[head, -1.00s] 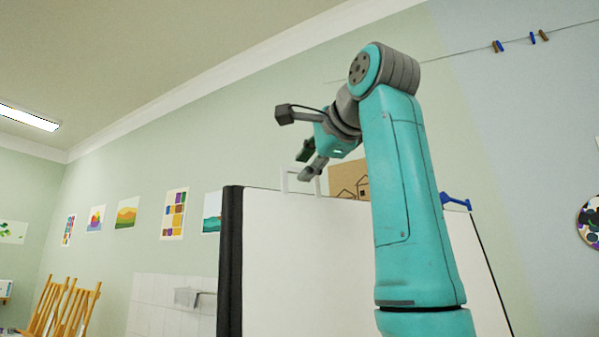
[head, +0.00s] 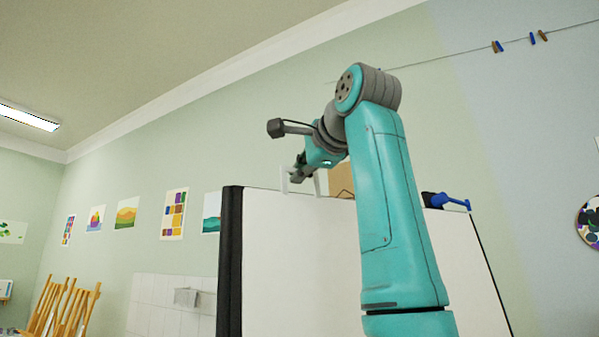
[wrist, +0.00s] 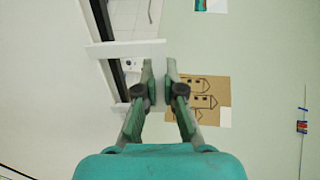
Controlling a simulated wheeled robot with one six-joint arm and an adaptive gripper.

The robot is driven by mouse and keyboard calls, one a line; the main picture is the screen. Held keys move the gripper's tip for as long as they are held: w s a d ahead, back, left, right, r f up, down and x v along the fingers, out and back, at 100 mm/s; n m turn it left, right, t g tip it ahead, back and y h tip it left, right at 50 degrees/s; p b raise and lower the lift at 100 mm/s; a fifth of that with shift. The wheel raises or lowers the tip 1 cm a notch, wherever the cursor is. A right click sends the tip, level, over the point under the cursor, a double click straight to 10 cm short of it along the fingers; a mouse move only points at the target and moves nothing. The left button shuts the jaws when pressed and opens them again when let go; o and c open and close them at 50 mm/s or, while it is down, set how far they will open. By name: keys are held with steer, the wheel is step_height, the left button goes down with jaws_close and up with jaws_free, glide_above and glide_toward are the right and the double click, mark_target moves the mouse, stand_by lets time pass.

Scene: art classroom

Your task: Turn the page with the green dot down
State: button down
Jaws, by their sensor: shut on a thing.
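The large white page or board (head: 300,260) stands upright in the head view. A white U-shaped loop (head: 285,184) rises from its top edge; it also shows in the wrist view (wrist: 110,49). My gripper (head: 298,176) is at the top of this loop. In the wrist view my gripper (wrist: 159,72) has its fingers close together on the pale crossbar of the loop. No green dot shows in either view. The side of the board facing away from the head camera is hidden there.
A black edge (head: 230,260) runs down the board's left side. A blue clamp-like piece (head: 448,201) sits on its top right. A brown house drawing (wrist: 205,98) is on the wall behind. Wooden easels (head: 60,310) stand at lower left.

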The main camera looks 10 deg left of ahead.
steer(key=f+v, duration=0.1)
steer(key=v, duration=0.8)
steer(key=shift+s, duration=0.2)
stand_by(0.3)
steer(key=shift+s+d, duration=0.1)
steer(key=shift+d, duration=0.05)
